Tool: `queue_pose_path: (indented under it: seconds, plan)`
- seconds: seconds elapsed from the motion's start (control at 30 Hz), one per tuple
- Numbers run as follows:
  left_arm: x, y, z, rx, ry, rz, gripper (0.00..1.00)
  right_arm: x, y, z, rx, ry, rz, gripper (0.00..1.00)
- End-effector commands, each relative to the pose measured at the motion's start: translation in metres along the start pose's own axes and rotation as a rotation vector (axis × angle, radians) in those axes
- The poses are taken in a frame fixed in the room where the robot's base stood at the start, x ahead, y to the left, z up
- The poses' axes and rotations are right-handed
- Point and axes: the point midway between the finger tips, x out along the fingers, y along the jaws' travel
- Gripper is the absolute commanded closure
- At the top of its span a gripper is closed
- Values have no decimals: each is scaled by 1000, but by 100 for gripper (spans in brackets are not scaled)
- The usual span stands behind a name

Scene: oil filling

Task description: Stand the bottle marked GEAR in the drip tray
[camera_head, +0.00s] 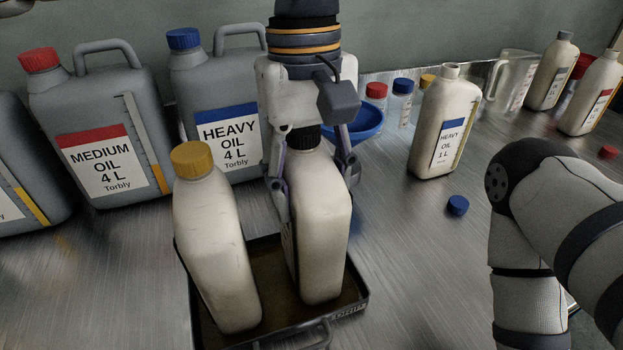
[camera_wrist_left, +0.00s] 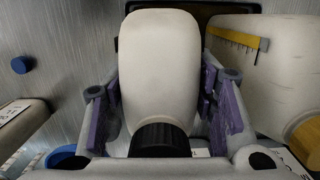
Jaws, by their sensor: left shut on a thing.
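My left gripper (camera_head: 314,178) comes down from above, shut on a cream bottle with a black cap (camera_head: 322,235). Its fingers grip the bottle's sides just below the cap. The bottle is close to upright over the right part of the dark drip tray (camera_head: 358,296); I cannot tell whether its base touches the tray floor. Its label is hidden, so the word GEAR is not readable. In the left wrist view the bottle (camera_wrist_left: 160,70) lies between both fingers. A cream bottle with a yellow cap (camera_head: 212,250) stands in the tray's left part, its label also unseen. My right gripper is out of view.
Large grey cans, MEDIUM OIL (camera_head: 100,130) and HEAVY OIL (camera_head: 212,90), stand behind the tray. A HEAVY OIL 1 L bottle (camera_head: 440,115), a blue funnel (camera_head: 366,124) and a loose blue cap (camera_head: 458,205) are to the right. My right arm occupies the right edge.

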Motion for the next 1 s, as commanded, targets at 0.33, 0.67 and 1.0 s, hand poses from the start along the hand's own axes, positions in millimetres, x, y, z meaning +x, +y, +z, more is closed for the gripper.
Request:
queue_pose_path:
  seconds: [0.33, 0.67, 1.0]
  plan:
    - [2, 0, 0, -1, 2, 0, 38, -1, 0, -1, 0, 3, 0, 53]
    - [2, 0, 0, 0, 1, 0, 29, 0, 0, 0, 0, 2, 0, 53]
    - [-61, 1, 0, -2, 0, 4, 29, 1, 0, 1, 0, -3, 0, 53]
